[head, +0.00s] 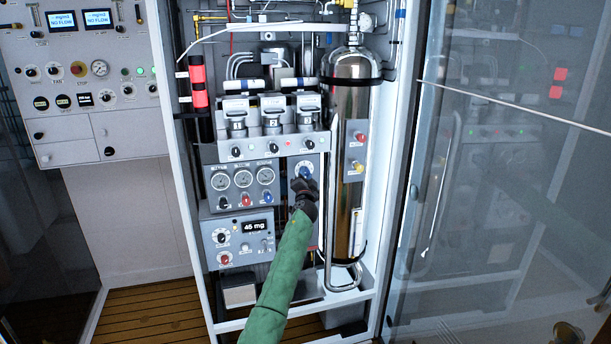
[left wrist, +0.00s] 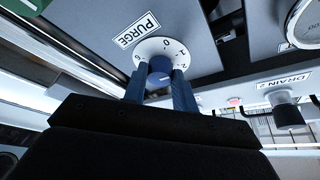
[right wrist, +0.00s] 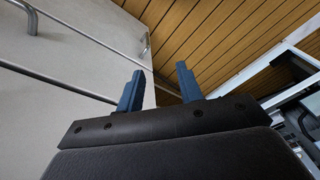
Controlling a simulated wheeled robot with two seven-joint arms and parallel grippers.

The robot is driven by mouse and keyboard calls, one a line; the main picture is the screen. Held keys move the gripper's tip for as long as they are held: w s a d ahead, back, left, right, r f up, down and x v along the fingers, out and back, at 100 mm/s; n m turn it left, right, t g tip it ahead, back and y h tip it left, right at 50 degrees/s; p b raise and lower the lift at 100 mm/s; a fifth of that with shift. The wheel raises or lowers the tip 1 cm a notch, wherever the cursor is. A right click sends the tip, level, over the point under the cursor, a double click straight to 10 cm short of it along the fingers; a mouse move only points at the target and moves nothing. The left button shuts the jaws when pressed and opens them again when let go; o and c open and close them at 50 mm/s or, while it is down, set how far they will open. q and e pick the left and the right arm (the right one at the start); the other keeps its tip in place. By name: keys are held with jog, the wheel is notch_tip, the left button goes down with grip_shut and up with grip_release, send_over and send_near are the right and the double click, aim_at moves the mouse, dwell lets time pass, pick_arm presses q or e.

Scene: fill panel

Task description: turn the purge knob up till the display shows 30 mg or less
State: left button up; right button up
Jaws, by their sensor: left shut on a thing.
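The purge knob (left wrist: 160,70) is blue, on a white numbered dial under a PURGE label (left wrist: 137,30) in the left wrist view. In the head view the knob (head: 305,172) is partly hidden by my left gripper (head: 304,184). The fingers of my left gripper (left wrist: 160,88) are shut on the knob from both sides. The display (head: 255,227) on the lower left panel reads 45 mg. My right gripper (right wrist: 158,85) is open and empty, seen only in the right wrist view, with wooden slats and a pale panel beyond it.
A tall metal cylinder (head: 351,120) stands right of the knob. A gauge panel (head: 243,184) is on the left, and a DRAIN 2 knob (left wrist: 287,98) shows in the left wrist view. A glass door (head: 500,180) stands open at the right.

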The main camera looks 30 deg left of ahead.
jog(key=s+d+f+p, duration=0.2)
jog(key=f+p, duration=0.2)
jog(key=f, duration=1.1)
jog(key=s+d+f+p, duration=0.1)
jog(key=f+p, duration=0.4)
jog(key=f, duration=1)
pick_arm(q)
jog(key=shift+s+r+m+g+h+p, duration=0.1)
jog(key=shift+m+g+h+p, duration=0.3)
jog(key=shift+m+p, duration=0.95)
jog(key=shift+w+r+m+g+h+p, duration=0.15)
jog(key=shift+m+h+p, duration=0.65)
jog(key=shift+m, duration=0.9)
jog(key=shift+s+f+m+g+h+p, duration=0.15)
jog(key=shift+m+g+h+p, duration=0.2)
jog(key=shift+m+p, duration=1.1)
pick_arm(e)
jog(key=s+d+f, duration=0.5)
jog(key=s+f, duration=0.5)
jog(key=s, duration=0.2)
jog(key=shift+d+h, duration=0.15)
jog(key=shift+h, duration=0.25)
jog(key=shift+s, duration=0.2)
pick_arm(q)
jog(key=o, duration=1)
jog(key=shift+r, duration=0.1)
jog(key=shift+c, duration=0.2)
